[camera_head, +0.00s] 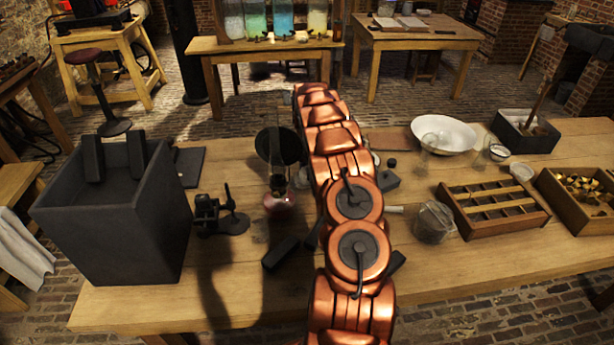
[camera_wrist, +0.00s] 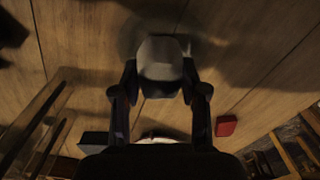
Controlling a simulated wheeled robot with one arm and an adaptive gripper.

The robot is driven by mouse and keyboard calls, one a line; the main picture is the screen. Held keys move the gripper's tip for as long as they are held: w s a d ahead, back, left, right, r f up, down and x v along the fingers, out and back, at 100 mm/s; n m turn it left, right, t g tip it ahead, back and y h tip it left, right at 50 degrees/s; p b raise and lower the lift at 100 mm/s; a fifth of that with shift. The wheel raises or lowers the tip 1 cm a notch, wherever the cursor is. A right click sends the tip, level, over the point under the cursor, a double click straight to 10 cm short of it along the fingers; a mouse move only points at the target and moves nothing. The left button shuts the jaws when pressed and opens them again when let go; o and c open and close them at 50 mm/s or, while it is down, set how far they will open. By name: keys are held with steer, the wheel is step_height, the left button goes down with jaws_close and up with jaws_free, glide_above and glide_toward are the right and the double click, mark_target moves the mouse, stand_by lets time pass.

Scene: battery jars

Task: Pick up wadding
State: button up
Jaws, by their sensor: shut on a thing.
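In the wrist view my gripper (camera_wrist: 158,80) is shut on a pale grey, rounded block, which looks like the wadding (camera_wrist: 160,55). The piece sits between the two dark fingers, with the wooden tabletop (camera_wrist: 85,35) behind it. The gap between the piece and the table cannot be judged. In the head view my copper-coloured arm reaches over the workbench (camera_head: 240,290) and hides the gripper and the held piece.
A large dark box (camera_head: 110,225) stands at the left, near a glass lamp (camera_head: 280,200) and a small black stand (camera_head: 212,215). Right of my arm are a glass beaker (camera_head: 434,222), a compartment tray (camera_head: 492,232), a white bowl (camera_head: 443,134) and a wooden crate (camera_head: 580,228).

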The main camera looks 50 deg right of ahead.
steer(key=shift+c, duration=1.1)
steer(key=shift+r+p, duration=1.55)
steer(key=shift+r, duration=11.2)
step_height(320, 180, down, 8)
steer(key=b, duration=0.7)
steer(key=shift+r+b, duration=0.25)
steer(key=shift+b, duration=0.05)
steer(key=shift+f, duration=0.1)
